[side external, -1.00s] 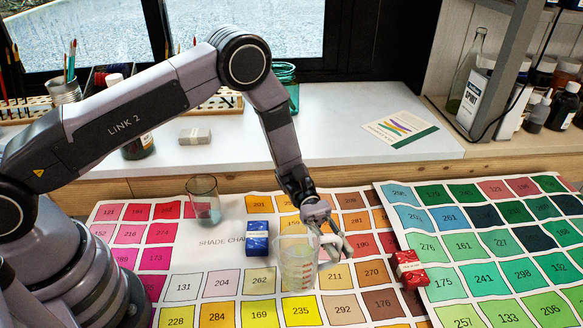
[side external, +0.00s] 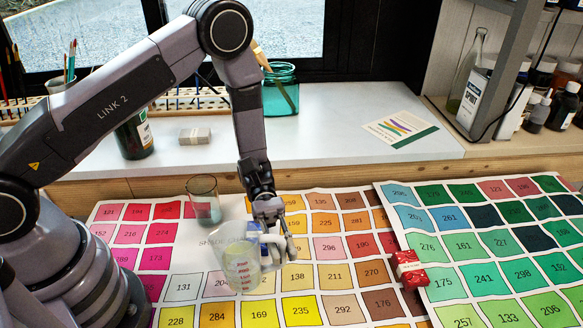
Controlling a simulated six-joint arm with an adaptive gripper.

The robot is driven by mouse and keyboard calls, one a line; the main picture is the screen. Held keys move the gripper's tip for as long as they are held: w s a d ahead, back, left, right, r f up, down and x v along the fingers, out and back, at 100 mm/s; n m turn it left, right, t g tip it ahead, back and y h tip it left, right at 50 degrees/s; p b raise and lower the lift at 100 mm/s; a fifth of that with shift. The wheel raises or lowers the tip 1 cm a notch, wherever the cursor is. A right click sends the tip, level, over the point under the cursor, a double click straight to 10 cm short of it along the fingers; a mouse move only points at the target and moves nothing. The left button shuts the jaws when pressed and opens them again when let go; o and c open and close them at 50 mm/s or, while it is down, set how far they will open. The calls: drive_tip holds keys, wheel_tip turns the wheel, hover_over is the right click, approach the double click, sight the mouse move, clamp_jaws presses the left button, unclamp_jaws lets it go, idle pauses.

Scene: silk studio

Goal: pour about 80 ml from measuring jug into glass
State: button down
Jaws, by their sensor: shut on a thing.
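The measuring jug (side external: 242,268) is clear, with red markings and what looks like a pale yellowish liquid inside. My gripper (side external: 279,236) is shut on the jug at its handle side, to the right of its body. The jug seems tilted a little and held above the shade chart, though its exact height is hard to tell. The glass (side external: 204,201) is a clear tumbler standing upright on the chart, behind and left of the jug, apart from it. Whether the glass holds liquid is unclear.
A blue wrapped block is mostly hidden behind the jug and gripper. A red wrapped block (side external: 409,270) lies on the right of the chart (side external: 335,308). A raised white ledge (side external: 330,130) behind holds a teal jar (side external: 281,92), a dark bottle (side external: 133,138) and a grey block (side external: 195,136).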

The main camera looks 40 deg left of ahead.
drive_tip(key=s+a+f+m+g+y, duration=0.4)
drive_tip(key=s+a+m+g+y, duration=0.3)
drive_tip(key=s+a+m+y, duration=1.1)
drive_tip(key=shift+w+a+f+m+t+y, duration=0.6)
drive_tip(key=shift+a+f+m+t+y, duration=0.6)
drive_tip(key=shift+a+t+y, duration=0.9)
drive_tip(key=shift+w+a+f+m+t+y, duration=0.75)
drive_tip(key=shift+a+m+t+y, duration=0.65)
drive_tip(key=shift+y, duration=1.25)
drive_tip(key=shift+w+a+f+m+t+y, duration=0.5)
drive_tip(key=shift+a+f+m+t+y, duration=0.75)
drive_tip(key=shift+t+y, duration=1.1)
drive_tip(key=shift+a+r, duration=0.1)
drive_tip(key=shift+r, duration=0.15)
drive_tip(key=w+r+m+y, duration=0.1)
drive_tip(key=w+r+m, duration=0.6)
drive_tip(key=r+m, duration=0.2)
drive_tip(key=shift+w+a+m+t+y, duration=0.35)
drive_tip(key=shift+w+a+m+y, duration=0.05)
drive_tip(key=shift+m, duration=0.35)
